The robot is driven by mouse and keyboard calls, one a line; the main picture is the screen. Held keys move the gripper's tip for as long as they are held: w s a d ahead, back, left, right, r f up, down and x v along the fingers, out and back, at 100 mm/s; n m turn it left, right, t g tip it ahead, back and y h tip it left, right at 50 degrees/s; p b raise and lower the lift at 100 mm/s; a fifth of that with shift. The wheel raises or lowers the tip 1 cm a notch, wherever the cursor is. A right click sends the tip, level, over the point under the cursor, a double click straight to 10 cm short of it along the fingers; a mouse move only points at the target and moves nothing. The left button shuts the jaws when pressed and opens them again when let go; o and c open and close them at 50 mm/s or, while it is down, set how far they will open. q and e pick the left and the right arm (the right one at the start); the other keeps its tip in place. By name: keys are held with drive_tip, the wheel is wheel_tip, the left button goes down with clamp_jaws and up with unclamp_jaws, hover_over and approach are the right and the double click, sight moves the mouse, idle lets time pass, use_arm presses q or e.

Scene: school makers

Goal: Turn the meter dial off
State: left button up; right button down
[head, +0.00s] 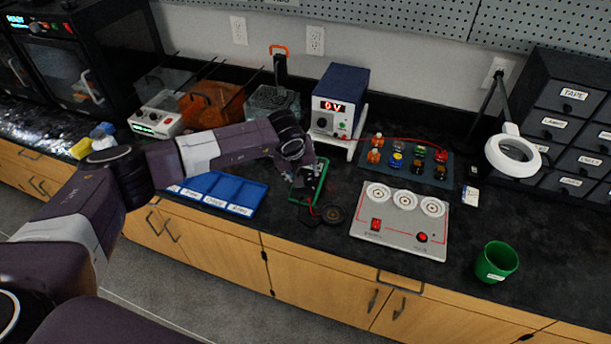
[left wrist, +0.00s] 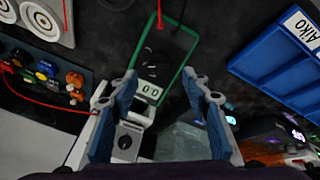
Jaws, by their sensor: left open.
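The meter (head: 323,189) has a green frame and a dark face and lies on the black bench, partly hidden by my left gripper in the head view. In the left wrist view the meter (left wrist: 186,79) fills the upper middle, with a small display (left wrist: 148,90) reading 0.0. Its dial is too dark to make out clearly. My left gripper (head: 307,178) is over the meter. In the left wrist view the gripper (left wrist: 160,77) is open, with a finger on either side of the display and nothing held. I cannot tell whether it touches the meter.
A blue power supply (head: 341,87) on a white stand is behind the meter. A blue tray (head: 218,192) is to its left. A grey panel with targets (head: 400,235) and a green cup (head: 496,262) are to the right. Red wires run near the meter.

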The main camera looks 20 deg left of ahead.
sight(306, 179)
use_arm(q)
drive_tip(key=shift+p+x, duration=0.3)
drive_tip(key=shift+x, duration=2.05)
drive_tip(key=shift+c, duration=0.7)
drive_tip(key=c, duration=1)
